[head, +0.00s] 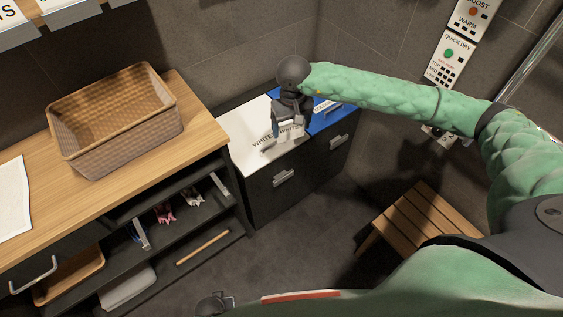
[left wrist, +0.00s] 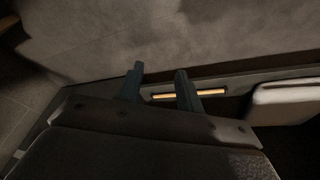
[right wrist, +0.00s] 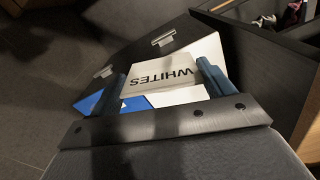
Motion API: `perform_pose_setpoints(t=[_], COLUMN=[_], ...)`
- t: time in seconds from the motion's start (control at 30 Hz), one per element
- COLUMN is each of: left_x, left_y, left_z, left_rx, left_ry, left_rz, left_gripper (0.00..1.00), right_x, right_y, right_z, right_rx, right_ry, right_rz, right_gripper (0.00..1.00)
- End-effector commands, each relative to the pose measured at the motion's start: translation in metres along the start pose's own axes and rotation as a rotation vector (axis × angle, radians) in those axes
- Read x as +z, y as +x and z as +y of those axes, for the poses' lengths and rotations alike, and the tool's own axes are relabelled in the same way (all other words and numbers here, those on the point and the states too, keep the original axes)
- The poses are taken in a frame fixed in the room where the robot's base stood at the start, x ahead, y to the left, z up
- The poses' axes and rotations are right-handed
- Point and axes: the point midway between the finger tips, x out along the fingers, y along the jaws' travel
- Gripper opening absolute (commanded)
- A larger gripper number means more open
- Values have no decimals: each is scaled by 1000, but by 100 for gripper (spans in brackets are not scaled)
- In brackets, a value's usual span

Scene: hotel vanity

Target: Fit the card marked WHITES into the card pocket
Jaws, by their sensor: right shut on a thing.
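A white card marked WHITES (right wrist: 165,75) is between the fingers of my right gripper (right wrist: 163,80), which is shut on it. In the right wrist view its lettering appears upside down. In the head view my right gripper (head: 288,122) is low over the white top (head: 247,147) of a dark cabinet. Similar WHITE lettering shows to its left there. A pale raised piece (head: 283,147) is just below the gripper; I cannot tell whether it is the card pocket or whether the card touches it. My left gripper (left wrist: 160,70) is open and empty, low over the floor.
A blue top (head: 335,117) adjoins the white one at right. A wicker basket (head: 118,118) stands on the wooden counter (head: 190,110) at left, with open shelves below. A slatted wooden bench (head: 412,222) stands at lower right. The floor (head: 290,235) between is clear.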

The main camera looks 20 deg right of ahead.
Motion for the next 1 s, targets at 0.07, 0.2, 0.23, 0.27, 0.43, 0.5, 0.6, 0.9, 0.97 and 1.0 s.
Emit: perform_pose_setpoints(t=[0.07,0.2,0.23,0.27,0.43,0.5,0.6,0.9,0.97,1.0], left_x=[0,-4,-5,-5,-12,-14,-17,-24,-25,-26], left_y=[21,37,40,44,60,67,75,84,84,84], left_z=[6,20,22,25,40,47,55,73,74,75], left_rx=[13,37,42,47,76,88,104,139,142,144], left_ry=[1,2,2,2,0,-2,-5,-13,-14,-15], left_rz=[38,103,116,130,210,242,288,381,390,394], left_gripper=[36,36,36,36,36,36,36,36,36,36], right_x=[-5,-14,-16,-18,-27,-31,-36,-45,-46,-46], right_y=[34,71,79,87,132,151,177,225,228,230], right_z=[-1,-1,-1,-1,-1,-2,-1,0,0,0], right_rx=[-1,-2,-1,-2,-2,-2,-1,-1,-1,-1], right_ry=[-22,-65,-73,-83,-133,-154,-182,-242,-248,-250], right_rz=[0,1,2,2,1,1,-2,-5,-5,-5], right_gripper=[60,60,60,60,60,60,60,60,60,60])
